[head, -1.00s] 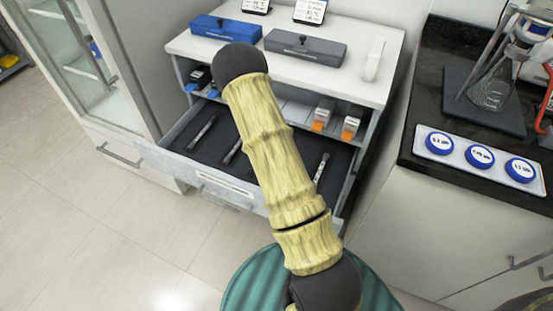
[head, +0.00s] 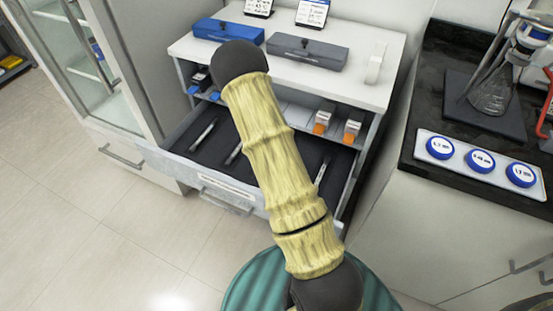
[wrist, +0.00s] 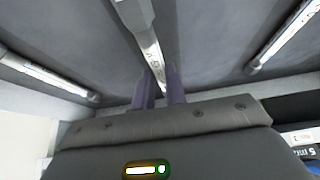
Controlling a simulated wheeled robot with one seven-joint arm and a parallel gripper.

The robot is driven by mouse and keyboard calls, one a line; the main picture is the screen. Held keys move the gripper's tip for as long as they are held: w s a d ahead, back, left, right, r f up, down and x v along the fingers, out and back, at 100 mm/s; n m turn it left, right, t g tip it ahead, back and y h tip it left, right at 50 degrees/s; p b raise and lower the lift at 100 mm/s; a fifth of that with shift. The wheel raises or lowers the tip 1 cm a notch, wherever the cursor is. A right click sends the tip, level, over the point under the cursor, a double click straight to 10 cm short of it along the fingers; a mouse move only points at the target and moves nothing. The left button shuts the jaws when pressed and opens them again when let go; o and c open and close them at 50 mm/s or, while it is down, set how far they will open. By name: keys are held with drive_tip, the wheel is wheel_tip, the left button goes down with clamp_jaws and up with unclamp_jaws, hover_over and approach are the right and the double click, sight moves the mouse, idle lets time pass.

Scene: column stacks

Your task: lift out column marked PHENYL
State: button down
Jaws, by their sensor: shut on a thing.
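Slim silvery columns lie in the dark-lined open drawer (head: 225,193). In the head view one column (head: 203,135) is at the left, one (head: 233,153) is in the middle partly behind my arm, and one (head: 322,170) is at the right. In the wrist view my gripper (wrist: 159,88) has its two purple fingers around the near end of a column (wrist: 147,45), shut on it. Its lettering is too small to read surely. Other columns lie apart at the left (wrist: 45,75) and right (wrist: 288,40). My arm hides the gripper in the head view.
Above the drawer, a shelf holds orange-and-white boxes (head: 322,120) and a dark item. A blue case (head: 227,31) and a grey case (head: 307,51) sit on the white top. A dark bench with a tray of blue-lidded jars (head: 480,161) stands right. Floor at left is clear.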

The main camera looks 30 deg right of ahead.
wheel_tip(320, 180, up, 5)
drive_tip(key=shift+p, duration=0.6)
drive_tip(key=s+d+b, duration=0.2)
drive_tip(key=s+d, duration=0.9)
drive_tip(key=s, duration=0.3)
drive_tip(key=shift+s, duration=0.1)
